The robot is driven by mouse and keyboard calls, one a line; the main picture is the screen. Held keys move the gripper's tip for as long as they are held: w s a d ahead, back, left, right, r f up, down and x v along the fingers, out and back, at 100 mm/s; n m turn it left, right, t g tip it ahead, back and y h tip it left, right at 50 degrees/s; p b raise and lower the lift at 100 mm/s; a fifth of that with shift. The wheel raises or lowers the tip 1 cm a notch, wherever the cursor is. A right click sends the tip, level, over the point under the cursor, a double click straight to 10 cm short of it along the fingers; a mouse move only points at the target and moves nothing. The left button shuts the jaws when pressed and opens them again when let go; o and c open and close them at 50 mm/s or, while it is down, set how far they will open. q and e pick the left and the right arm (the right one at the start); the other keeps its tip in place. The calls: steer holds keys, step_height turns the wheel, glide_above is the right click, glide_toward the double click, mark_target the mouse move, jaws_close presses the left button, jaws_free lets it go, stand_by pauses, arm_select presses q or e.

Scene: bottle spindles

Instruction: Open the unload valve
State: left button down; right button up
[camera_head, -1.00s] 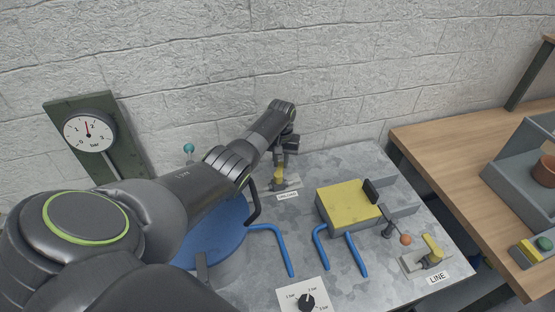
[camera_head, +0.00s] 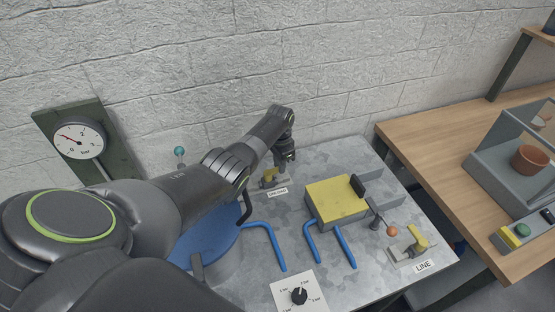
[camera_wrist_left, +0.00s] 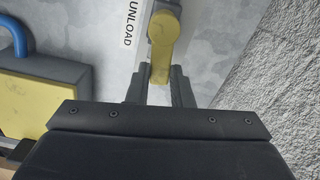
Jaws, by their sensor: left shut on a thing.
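The unload valve has a yellow handle (camera_head: 269,178) and stands at the back of the metal table, behind a label (camera_head: 277,192). My left gripper (camera_head: 283,162) is at this valve, reaching in from above. In the left wrist view the yellow handle (camera_wrist_left: 163,30) runs down between the two fingers of my left gripper (camera_wrist_left: 160,74), next to the printed word UNLOAD (camera_wrist_left: 128,25). The gripper is shut on the handle. The far end of the handle is partly hidden by the fingers. The pressure gauge (camera_head: 79,140) at left has its needle on the left, low part of its dial. My right gripper is out of view.
A yellow-topped block (camera_head: 336,196) with blue pipes (camera_head: 345,246) sits right of the valve. A line valve (camera_head: 415,243) stands at the table's right edge. A blue round-topped vessel (camera_head: 208,246) lies under my left arm. A wooden bench (camera_head: 420,135) is at right.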

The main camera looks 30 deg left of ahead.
arm_select(q)
steer(key=shift+s+d+r+m+p, duration=0.1)
steer(key=shift+d+m+p, duration=0.1)
steer(key=shift+m, duration=0.3)
steer(key=shift+s+d+m+p, duration=0.1)
steer(key=shift+m+p, duration=0.1)
steer(key=shift+m, duration=0.3)
steer(key=c, duration=1.3)
jaws_free()
steer(key=shift+r, duration=0.55)
step_height(320, 180, up, 16)
steer(key=shift+r+b, duration=0.1)
steer(key=shift+b, duration=0.65)
